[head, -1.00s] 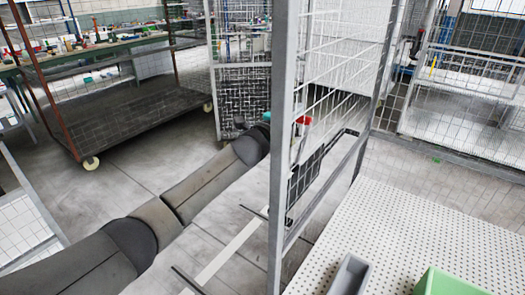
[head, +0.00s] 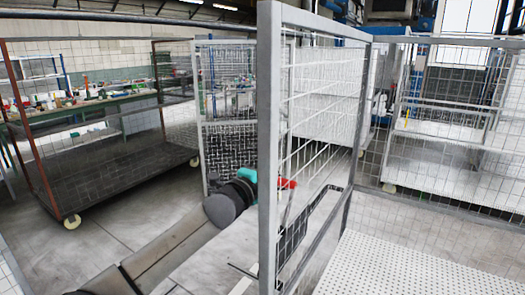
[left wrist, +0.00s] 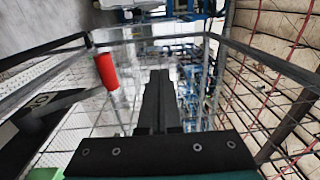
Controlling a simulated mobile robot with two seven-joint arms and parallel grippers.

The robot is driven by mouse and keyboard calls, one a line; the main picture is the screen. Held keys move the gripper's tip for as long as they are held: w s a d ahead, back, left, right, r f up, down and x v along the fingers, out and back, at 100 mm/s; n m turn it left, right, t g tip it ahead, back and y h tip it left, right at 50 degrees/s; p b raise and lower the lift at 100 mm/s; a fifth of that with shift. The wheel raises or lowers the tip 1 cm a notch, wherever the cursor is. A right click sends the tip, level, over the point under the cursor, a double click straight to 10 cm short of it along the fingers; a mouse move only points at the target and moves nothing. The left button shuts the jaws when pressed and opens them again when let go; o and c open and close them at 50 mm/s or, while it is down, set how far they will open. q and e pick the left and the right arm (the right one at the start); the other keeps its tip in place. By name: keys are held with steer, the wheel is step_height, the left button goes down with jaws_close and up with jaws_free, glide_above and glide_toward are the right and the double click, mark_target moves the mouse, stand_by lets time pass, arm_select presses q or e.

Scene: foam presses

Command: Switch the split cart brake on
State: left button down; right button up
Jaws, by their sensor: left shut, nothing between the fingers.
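A red handle (head: 287,183) shows just right of the grey mesh frame's near post; I take it to be the cart brake. It also shows in the left wrist view as a red cylinder (left wrist: 106,71), left of my fingers, beside a metal frame bar. I cannot tell its setting. My left arm reaches from the bottom left to the post, with its teal wrist part (head: 247,176) beside the post and the fingertips hidden. In the left wrist view my left gripper (left wrist: 159,76) has its black fingers together, empty and apart from the red handle. My right gripper is not in view.
The grey mesh frame (head: 268,120) stands upright close in front. A white perforated surface (head: 405,268) lies at the bottom right. A dark-decked mesh cart (head: 120,160) stands left, and another mesh cart (head: 450,175) stands right. Grey floor (head: 110,220) is clear at the left.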

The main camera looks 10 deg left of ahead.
arm_select(q)
steer(key=s+a+r, duration=0.1)
steer(key=s+r, duration=0.3)
steer(key=r, duration=0.1)
steer(key=shift+s+a, duration=0.15)
steer(key=shift+a, duration=0.1)
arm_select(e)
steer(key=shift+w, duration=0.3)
